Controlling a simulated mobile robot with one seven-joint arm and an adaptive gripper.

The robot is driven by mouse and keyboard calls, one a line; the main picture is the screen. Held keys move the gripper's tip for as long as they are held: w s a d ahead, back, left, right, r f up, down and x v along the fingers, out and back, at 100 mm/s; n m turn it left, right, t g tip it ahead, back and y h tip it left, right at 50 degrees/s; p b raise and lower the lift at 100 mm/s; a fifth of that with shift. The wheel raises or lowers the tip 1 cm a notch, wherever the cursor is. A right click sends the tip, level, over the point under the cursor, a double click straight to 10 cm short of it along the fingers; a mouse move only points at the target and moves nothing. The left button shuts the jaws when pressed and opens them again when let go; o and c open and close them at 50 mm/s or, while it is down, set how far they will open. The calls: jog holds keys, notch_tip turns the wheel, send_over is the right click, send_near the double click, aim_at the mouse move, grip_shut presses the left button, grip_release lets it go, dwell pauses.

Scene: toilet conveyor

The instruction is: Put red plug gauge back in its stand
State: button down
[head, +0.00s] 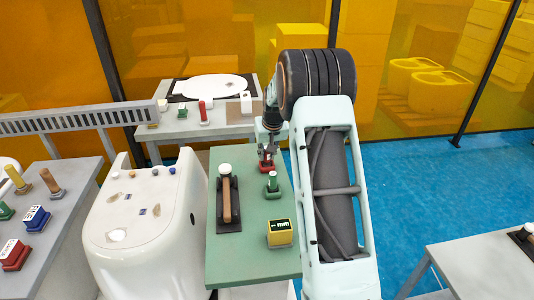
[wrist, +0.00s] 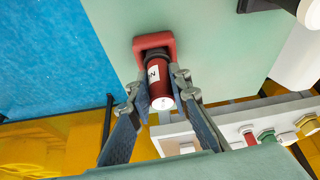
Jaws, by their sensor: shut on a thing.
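The red plug gauge (wrist: 158,78), a red cylinder with a white label and a pale end, is between the fingers of my gripper (wrist: 157,84) in the wrist view. My gripper is shut on it. Its far end meets the red stand (wrist: 150,42), a square red block on the green table. I cannot tell how deep the gauge sits in the stand. In the head view my gripper (head: 266,151) is over the red stand (head: 266,167) at the far right part of the green table, and it mostly hides the gauge.
A green plug gauge (head: 272,181) in its stand is close in front of the red stand. A yellow box (head: 279,233) stands nearer. A back table (head: 170,130) holds another red gauge (head: 203,111).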

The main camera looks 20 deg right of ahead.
jog(key=c, duration=1.7)
grip_release()
jog(key=v, duration=1.2)
